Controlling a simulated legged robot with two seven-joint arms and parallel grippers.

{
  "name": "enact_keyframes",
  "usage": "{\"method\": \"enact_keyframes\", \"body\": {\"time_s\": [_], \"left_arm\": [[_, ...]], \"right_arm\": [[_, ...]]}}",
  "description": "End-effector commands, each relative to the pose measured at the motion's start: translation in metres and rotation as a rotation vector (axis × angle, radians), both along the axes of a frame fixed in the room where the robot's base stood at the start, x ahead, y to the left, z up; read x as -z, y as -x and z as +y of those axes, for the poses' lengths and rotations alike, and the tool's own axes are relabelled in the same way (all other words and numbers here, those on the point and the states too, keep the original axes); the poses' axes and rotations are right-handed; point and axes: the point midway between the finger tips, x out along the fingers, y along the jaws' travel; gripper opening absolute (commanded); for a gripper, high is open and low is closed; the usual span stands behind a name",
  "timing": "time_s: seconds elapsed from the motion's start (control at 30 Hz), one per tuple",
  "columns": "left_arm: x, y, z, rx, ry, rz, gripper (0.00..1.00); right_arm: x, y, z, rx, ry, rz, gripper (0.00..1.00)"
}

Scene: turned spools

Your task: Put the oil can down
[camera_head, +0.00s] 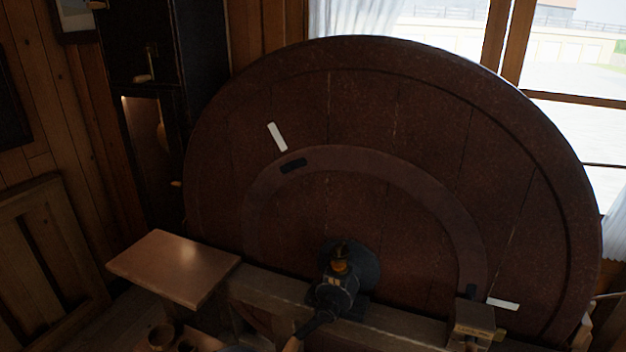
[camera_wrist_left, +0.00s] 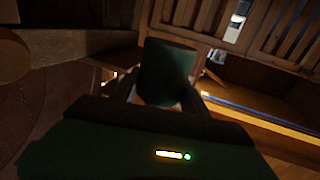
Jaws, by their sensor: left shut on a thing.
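In the left wrist view, my left gripper (camera_wrist_left: 164,92) is shut on a dark green, rounded can (camera_wrist_left: 167,66), which I take to be the oil can. One finger shows on each side of it. The can's far end and any spout are hidden or too dark to make out. I cannot make out the can or my left gripper with certainty in the head view. My right gripper is in neither view.
A huge dark wooden wheel (camera_head: 400,125) fills the head view's middle, with a dark metal bearing (camera_head: 337,292) at its hub. A small bare wooden tabletop (camera_head: 172,268) stands at left. A round brown vessel (camera_head: 161,335) sits below it. A beam (camera_head: 275,290) runs before the wheel.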

Motion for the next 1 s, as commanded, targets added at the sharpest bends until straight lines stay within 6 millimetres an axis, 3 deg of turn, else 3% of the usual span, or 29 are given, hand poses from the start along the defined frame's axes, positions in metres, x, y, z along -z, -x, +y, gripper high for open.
{"method": "enact_keyframes", "body": {"time_s": [0.03,0.1,0.2,0.3,0.47,0.6,0.7,0.83,1.0], "left_arm": [[0.025,0.009,-0.004,0.010,-0.005,0.012,0.13],[0.052,0.020,-0.007,0.021,-0.005,0.010,0.13],[0.078,0.034,-0.009,0.033,-0.003,0.005,0.13],[0.089,0.041,-0.010,0.045,-0.002,0.000,0.13],[0.076,0.017,-0.003,0.175,-0.002,-0.004,0.13],[0.052,-0.021,0.000,0.432,-0.006,-0.001,0.13],[0.040,-0.037,-0.001,0.617,-0.007,0.003,0.13],[0.032,-0.042,-0.005,0.808,-0.006,0.004,0.13],[0.030,-0.038,-0.007,0.926,-0.001,0.002,0.13]], "right_arm": [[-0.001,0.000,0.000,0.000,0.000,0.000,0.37],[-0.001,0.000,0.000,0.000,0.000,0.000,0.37],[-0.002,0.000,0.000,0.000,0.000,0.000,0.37],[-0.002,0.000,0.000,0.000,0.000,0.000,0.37],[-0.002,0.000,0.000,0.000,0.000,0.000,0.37],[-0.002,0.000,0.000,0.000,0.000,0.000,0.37],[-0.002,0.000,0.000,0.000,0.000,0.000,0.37],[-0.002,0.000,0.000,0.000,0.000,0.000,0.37],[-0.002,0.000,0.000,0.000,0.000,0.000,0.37]]}}
